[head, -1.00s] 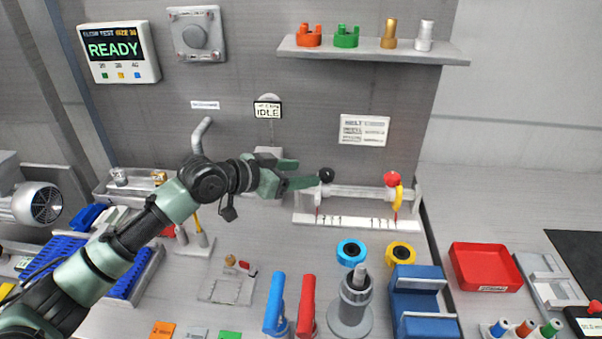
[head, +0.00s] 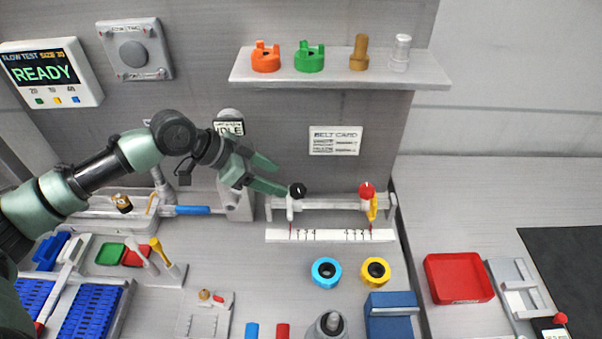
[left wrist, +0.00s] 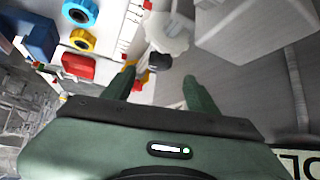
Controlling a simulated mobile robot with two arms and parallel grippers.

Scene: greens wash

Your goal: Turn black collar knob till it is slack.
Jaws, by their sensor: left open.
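The black collar knob (head: 297,190) sits on a white collar at the left end of a horizontal rail above a marked white scale. A red knob (head: 367,190) with a yellow part below it is at the rail's right end. My left gripper (head: 276,176) is open, its green fingertips just left of the black knob. In the left wrist view the black knob (left wrist: 160,62) shows beyond and between the two open fingers (left wrist: 160,88), with nothing held. Whether a fingertip touches the knob, I cannot tell. My right gripper is not in view.
A shelf (head: 340,82) with orange, green, brown and white fittings hangs above the rail. A blue ring (head: 326,260) and a yellow ring (head: 386,272) lie in front of the scale. A red tray (head: 457,299) stands at the right.

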